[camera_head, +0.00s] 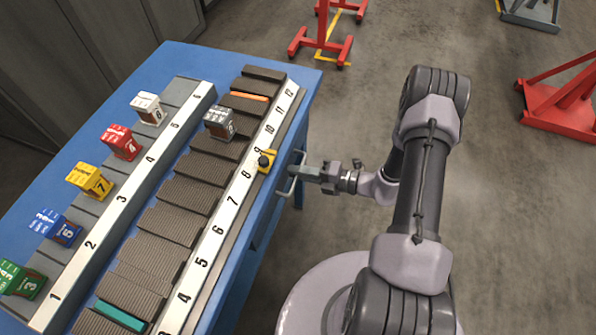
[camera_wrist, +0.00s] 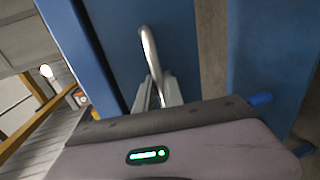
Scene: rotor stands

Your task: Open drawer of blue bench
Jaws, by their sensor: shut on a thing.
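The blue bench (camera_head: 176,58) runs diagonally across the left of the head view. A silver bar handle (camera_head: 286,187) sticks out from its right side, and it also shows in the wrist view (camera_wrist: 150,52) against a blue front panel (camera_wrist: 120,45). My gripper (camera_head: 297,173) is at the handle, shut on it; in the wrist view the fingers (camera_wrist: 158,92) reach the lower part of the bar. The drawer's opening and inside are not visible, and I cannot tell how far it stands out.
Numbered slots with dark ridged blocks (camera_head: 172,226) and several coloured blocks, one red (camera_head: 121,141), lie on the bench top. A yellow part with a black knob (camera_head: 265,161) sits near the handle. Red stands (camera_head: 323,42) are behind; grey floor right of the bench is clear around my arm.

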